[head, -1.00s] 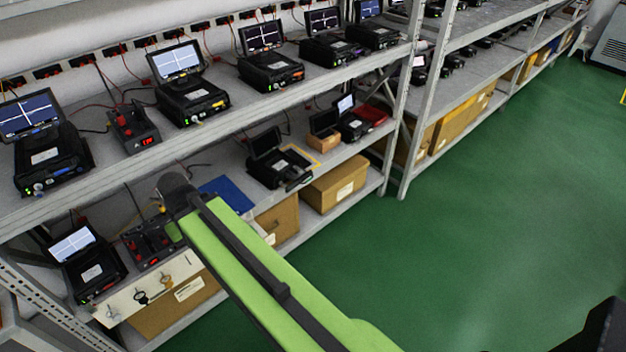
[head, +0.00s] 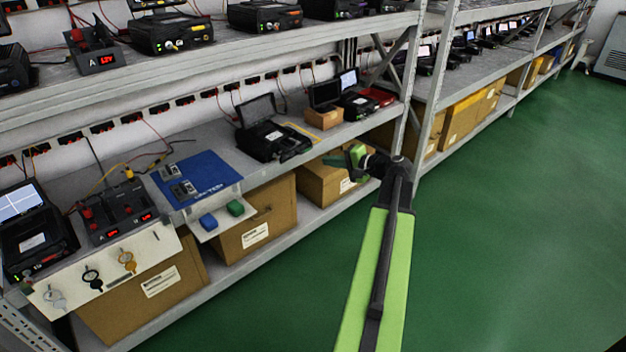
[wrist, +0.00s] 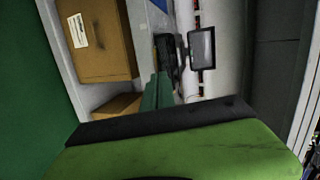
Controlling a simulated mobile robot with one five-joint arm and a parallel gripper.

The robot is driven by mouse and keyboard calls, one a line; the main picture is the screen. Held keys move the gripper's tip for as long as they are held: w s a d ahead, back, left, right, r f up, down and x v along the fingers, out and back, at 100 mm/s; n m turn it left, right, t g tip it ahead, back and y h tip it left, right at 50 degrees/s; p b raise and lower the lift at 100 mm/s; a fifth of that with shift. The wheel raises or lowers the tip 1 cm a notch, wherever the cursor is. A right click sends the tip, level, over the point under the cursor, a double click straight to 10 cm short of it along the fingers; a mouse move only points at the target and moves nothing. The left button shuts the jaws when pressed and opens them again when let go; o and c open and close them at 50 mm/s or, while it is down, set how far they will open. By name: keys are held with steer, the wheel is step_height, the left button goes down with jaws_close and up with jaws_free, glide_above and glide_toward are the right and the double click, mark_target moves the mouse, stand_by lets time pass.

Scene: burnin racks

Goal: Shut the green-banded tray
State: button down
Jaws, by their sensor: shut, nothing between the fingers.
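I cannot make out a green band on any tray, so I cannot tell whether this is the green-banded one. My gripper (head: 335,161) is right of that ledge, in front of the cardboard boxes near the rack upright, and apart from the ledge. Its dark green fingers also show in the wrist view (wrist: 157,92), shut and empty, pointing toward a black device with a screen (wrist: 203,48).
A white panel with keys (head: 105,275) hangs at the front left. A blue mat (head: 197,178) and an open black case (head: 272,140) lie on the lower shelf. Cardboard boxes (head: 255,225) stand beneath. A rack upright (head: 428,90) is close to my wrist. Green floor (head: 510,220) is clear at right.

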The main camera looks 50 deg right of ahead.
steer(key=s+d+m+h, duration=0.1)
steer(key=s+d, duration=0.2)
steer(key=d, duration=0.1)
steer(key=b, duration=0.3)
glide_toward(308, 150)
steer(key=shift+t, duration=0.4)
steer(key=x, duration=0.4)
steer(key=f+x, duration=0.1)
steer(key=x, duration=0.2)
steer(key=shift+s+r, duration=0.1)
steer(key=shift+s, duration=0.05)
